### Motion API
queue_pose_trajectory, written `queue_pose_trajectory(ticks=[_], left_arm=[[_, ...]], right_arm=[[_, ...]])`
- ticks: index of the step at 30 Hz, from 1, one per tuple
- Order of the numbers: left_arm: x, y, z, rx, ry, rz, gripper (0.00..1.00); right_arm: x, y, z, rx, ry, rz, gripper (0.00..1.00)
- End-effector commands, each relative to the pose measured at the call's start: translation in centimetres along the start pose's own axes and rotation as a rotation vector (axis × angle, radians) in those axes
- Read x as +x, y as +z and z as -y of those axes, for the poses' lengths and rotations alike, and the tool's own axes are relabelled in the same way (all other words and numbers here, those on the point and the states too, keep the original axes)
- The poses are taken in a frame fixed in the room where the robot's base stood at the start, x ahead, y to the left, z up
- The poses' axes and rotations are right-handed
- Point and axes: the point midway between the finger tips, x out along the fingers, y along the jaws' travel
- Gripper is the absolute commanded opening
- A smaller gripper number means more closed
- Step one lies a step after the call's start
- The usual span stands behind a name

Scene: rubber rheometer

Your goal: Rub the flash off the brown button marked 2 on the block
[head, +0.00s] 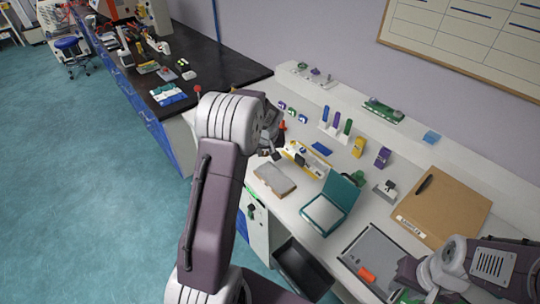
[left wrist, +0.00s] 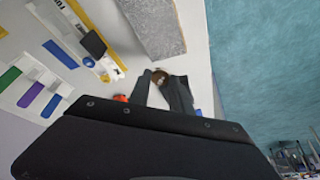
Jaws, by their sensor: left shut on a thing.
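A brown button (left wrist: 159,77) is held between the fingertips of my left gripper (left wrist: 160,88) in the left wrist view. Its mark is too small to read. In the head view my left gripper (head: 269,148) is over the white bench, and its own wrist partly hides it. The grey block (head: 274,180) lies flat on the bench just below it in the picture. The block also shows at the top of the left wrist view (left wrist: 152,22), apart from the button. My right gripper (head: 418,286) is low at the right; its fingers cannot be made out clearly.
A yellow-edged holder (head: 307,159) lies beyond the block. An open teal-lidded box (head: 325,212) stands to its right. A rack with coloured sticks (head: 334,134) is at the back. A grey tray (head: 374,257) with an orange piece and a brown board (head: 442,208) lie at right.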

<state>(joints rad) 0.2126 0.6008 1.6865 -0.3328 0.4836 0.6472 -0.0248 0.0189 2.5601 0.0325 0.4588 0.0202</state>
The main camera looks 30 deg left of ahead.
Motion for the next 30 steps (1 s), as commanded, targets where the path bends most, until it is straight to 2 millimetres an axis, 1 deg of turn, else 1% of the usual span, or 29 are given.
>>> queue_pose_trajectory(ticks=[8,14,21,24,30], left_arm=[[0.1,0.1,-0.1,0.002,0.001,-0.002,0.0],[1.7,0.9,-0.1,0.002,0.001,-0.001,0.0],[4.4,2.1,-0.1,0.003,0.001,-0.002,0.0],[5.2,2.4,-0.1,0.003,0.002,-0.002,0.0],[5.5,2.5,-0.1,0.003,0.002,-0.002,0.0]], right_arm=[[0.5,0.1,0.0,0.0,0.0,0.0,0.33],[2.0,0.2,0.0,0.0,0.0,0.0,0.33],[4.7,0.5,-0.1,0.0,0.0,0.0,0.33],[5.4,0.6,-0.1,0.0,0.0,0.0,0.33],[5.6,0.6,-0.1,0.0,0.0,0.0,0.33]])
